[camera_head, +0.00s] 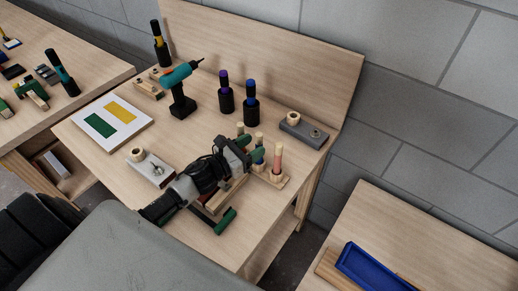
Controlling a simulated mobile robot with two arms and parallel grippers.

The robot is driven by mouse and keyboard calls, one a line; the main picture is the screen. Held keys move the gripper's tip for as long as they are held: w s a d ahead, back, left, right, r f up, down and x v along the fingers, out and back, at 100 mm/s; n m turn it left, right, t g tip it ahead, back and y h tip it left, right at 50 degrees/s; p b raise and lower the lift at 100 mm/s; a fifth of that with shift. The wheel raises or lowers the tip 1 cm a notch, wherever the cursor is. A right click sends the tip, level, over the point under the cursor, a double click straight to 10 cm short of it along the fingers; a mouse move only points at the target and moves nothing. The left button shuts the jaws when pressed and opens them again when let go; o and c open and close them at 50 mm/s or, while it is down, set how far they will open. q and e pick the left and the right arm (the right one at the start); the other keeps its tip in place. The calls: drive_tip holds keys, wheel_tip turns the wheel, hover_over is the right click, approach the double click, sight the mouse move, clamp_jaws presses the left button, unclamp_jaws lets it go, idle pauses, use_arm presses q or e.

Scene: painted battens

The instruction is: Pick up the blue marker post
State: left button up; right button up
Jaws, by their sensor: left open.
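A wooden peg stand (284,182) holds upright posts near the right edge of the middle bench. A pink post (277,160) stands clear in it. A small blue post (258,163) stands to its left, mostly hidden by my gripper. My left gripper (251,147) is open at the stand, its green-tipped fingers close to the blue post. I cannot tell whether they touch it. My right gripper is not in view.
Dark bottles with blue (251,104), purple (225,94) and yellow (159,45) bands stand behind, near a teal drill (181,88). A grey block (303,130) lies beyond the stand. A blue tray (372,270) is on the right bench.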

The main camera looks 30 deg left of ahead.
use_arm(q)
drive_tip(key=x, duration=0.1)
drive_tip(key=p+x, duration=0.1)
drive_tip(key=x, duration=0.2)
drive_tip(key=shift+d+f, duration=0.3)
drive_tip(key=shift+d, duration=0.05)
drive_tip(key=shift+a, duration=0.1)
clamp_jaws()
